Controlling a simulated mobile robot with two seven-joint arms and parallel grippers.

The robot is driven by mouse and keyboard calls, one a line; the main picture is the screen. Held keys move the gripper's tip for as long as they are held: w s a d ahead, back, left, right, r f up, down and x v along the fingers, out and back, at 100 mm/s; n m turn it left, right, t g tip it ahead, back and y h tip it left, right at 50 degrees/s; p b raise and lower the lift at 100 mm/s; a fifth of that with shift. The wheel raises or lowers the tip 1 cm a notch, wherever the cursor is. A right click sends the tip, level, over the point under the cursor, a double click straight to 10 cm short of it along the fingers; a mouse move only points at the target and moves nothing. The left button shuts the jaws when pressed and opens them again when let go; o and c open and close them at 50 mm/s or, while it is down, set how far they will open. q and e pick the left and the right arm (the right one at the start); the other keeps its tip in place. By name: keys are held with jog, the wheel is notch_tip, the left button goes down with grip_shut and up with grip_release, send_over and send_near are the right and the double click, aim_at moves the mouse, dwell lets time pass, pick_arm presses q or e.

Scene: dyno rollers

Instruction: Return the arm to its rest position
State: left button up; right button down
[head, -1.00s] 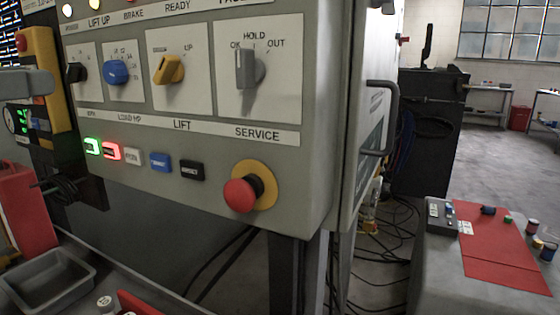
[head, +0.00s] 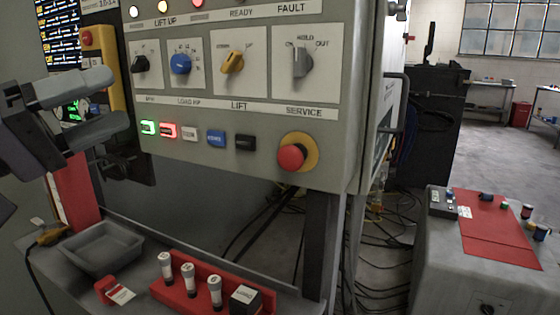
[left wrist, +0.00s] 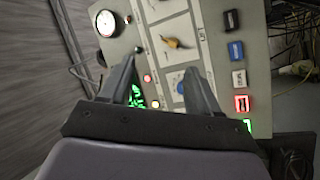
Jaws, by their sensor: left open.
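My left gripper (head: 122,108) is at the left of the head view, in front of the left part of the control panel (head: 350,120). Its two fingers are apart, with nothing between them. In the left wrist view the open fingers (left wrist: 165,80) point toward the panel, with a green display partly hidden behind one finger. The panel carries a black knob, a blue knob (head: 181,64), a yellow knob (head: 232,62) and a grey service knob (head: 302,62). My right gripper is not in view.
A red mushroom button (head: 291,157) sticks out at the panel's lower right. Below are a grey tray (head: 102,247) and a red rack (head: 178,296) with white-capped vials. A bench with a red mat (head: 490,230) stands at the right. Cables lie on the floor between.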

pick_arm(q)
jog(key=w+a+f+m+t+y, duration=0.1)
jog(key=a+f+m+t+y, duration=0.15)
jog(key=f+m+y, duration=0.95)
jog(key=w+a+f+m+t+y, duration=0.15)
jog(key=a+f+m+y, duration=0.35)
jog(key=f+m, duration=0.7)
jog(key=s+d+f+n+g+y, duration=0.1)
jog(key=s+f+n+g, duration=0.2)
jog(key=f+n, duration=0.3)
jog(key=s+f+n+g, duration=0.3)
jog(key=f+n, duration=0.2)
jog(key=f, duration=0.3)
jog(key=s+d+f+n+g+h, duration=0.2)
jog(key=s+d+f+n+g, duration=0.25)
jog(key=s+f, duration=0.3)
jog(key=s+d+f+n+g+h, duration=0.1)
jog(key=s+d+f+n+g, duration=0.25)
jog(key=s+f+n, duration=0.35)
jog(key=w+d+f+m+t+h, duration=0.2)
jog(key=w+d+f+m+t, duration=0.1)
jog(key=w+f+t, duration=0.25)
notch_tip(320, 180, up, 16)
jog(key=p, duration=1.7)
jog(key=shift+s+a+f+t, duration=0.15)
jog(key=shift+a+f+t, duration=0.1)
jog(key=shift+a+t, duration=0.15)
